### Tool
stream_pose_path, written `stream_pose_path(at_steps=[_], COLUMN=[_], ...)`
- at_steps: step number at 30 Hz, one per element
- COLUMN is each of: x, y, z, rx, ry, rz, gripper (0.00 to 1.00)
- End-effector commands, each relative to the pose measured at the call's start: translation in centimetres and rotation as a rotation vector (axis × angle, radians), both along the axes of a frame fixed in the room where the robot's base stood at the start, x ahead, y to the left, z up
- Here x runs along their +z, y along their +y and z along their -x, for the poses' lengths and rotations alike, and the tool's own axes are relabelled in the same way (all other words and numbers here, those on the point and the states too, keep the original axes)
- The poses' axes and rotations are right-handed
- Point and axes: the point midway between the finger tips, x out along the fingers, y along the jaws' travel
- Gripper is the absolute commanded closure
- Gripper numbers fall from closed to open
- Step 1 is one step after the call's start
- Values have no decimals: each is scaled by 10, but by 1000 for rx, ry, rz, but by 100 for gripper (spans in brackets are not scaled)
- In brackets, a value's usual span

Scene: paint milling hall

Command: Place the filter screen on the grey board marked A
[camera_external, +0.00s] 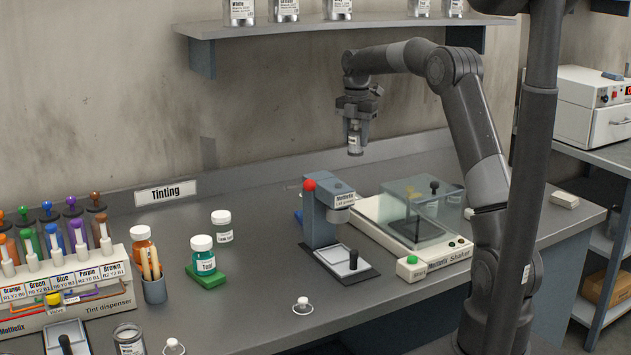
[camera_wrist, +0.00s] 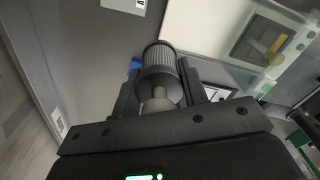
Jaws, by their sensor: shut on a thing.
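My gripper (camera_external: 356,138) is raised above the bench behind the lid press and is shut on the filter screen (camera_external: 355,145), a small, pale metallic cylinder hanging upright. In the wrist view the filter screen (camera_wrist: 160,66) is a dark ribbed cylinder with a grey stem between the two fingers of my gripper (camera_wrist: 160,98). It is clear of the bench. I cannot make out a grey board marked A in the outside view. In the wrist view a white label (camera_wrist: 126,5) with a dark mark lies on a grey surface at the top edge; its letter cannot be read.
A lid press (camera_external: 318,215) with a red knob and a shaker (camera_external: 415,222) with a clear cover stand below my gripper. A teal jar (camera_external: 203,256) sits on a green block. A wall shelf (camera_external: 330,29) with cans is above. Bench behind the press is mostly clear.

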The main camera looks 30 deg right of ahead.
Motion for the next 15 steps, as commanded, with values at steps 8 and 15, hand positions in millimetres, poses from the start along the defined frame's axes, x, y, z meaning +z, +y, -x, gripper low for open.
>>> stream_pose_path(at_steps=[8,15], x=[0,-14], y=[-98,-126], z=[9,15], rx=[-160,-206], ry=[-1,3], rz=[2,1], gripper=[89,89])
